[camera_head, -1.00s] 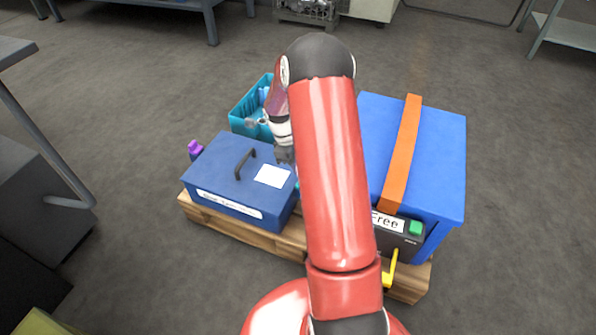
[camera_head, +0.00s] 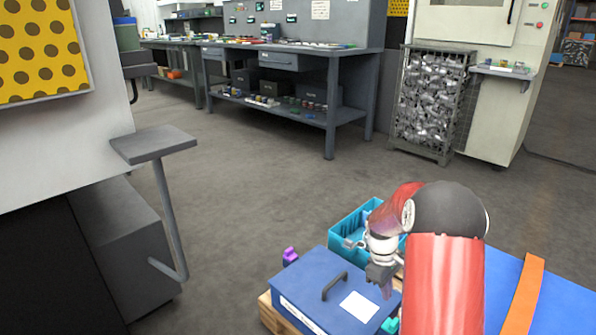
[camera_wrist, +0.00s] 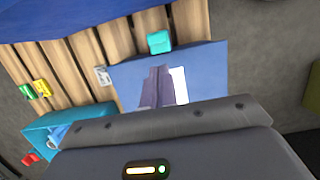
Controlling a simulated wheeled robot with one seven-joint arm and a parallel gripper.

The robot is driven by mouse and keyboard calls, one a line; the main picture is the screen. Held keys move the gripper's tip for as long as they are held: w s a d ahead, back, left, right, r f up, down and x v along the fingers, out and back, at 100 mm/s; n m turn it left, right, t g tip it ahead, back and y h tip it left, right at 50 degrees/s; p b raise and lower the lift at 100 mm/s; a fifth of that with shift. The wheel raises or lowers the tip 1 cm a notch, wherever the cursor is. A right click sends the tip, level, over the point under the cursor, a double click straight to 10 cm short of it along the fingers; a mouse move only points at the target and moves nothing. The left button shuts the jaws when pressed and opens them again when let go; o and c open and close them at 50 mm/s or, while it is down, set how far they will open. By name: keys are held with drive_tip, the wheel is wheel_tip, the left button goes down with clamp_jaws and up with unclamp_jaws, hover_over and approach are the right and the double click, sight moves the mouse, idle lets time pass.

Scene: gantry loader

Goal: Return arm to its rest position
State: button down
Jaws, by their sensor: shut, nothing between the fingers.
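My red arm (camera_head: 445,285) reaches out over the pallet at the lower right of the head view, its elbow raised. My gripper (camera_head: 386,291) points down above the right part of the blue lidded box (camera_head: 318,285), near the white label (camera_head: 359,306) on its lid. In the wrist view, the fingers of my gripper (camera_wrist: 157,72) are together and empty, over the blue lid (camera_wrist: 205,62). I cannot tell the exact gap between the fingertips and the lid.
A teal crate (camera_head: 344,229) stands behind the box. A large blue case with an orange strap (camera_head: 524,295) lies right of my arm. The wooden pallet (camera_head: 272,313) is partly hidden. A workbench (camera_head: 330,75) and a wire cage (camera_head: 433,100) stand beyond clear floor.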

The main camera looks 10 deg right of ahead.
drive_tip(key=s+a+r+m+t+p, duration=0.15)
drive_tip(key=s+a+r, duration=0.35)
drive_tip(key=r, duration=0.5)
drive_tip(key=s+a+r+m+t, duration=0.2)
drive_tip(key=s+a+r, duration=0.25)
drive_tip(key=r, duration=0.55)
drive_tip(key=s+a+r+m+t+y+p, duration=0.1)
drive_tip(key=s+a+r+m+t, duration=0.1)
drive_tip(key=s, duration=0.6)
drive_tip(key=s+a+r+m+t, duration=0.2)
drive_tip(key=s+a+r, duration=0.2)
drive_tip(key=s, duration=0.3)
drive_tip(key=shift+s+a+r+y+p, duration=0.25)
drive_tip(key=shift+s+a+y+p, duration=0.15)
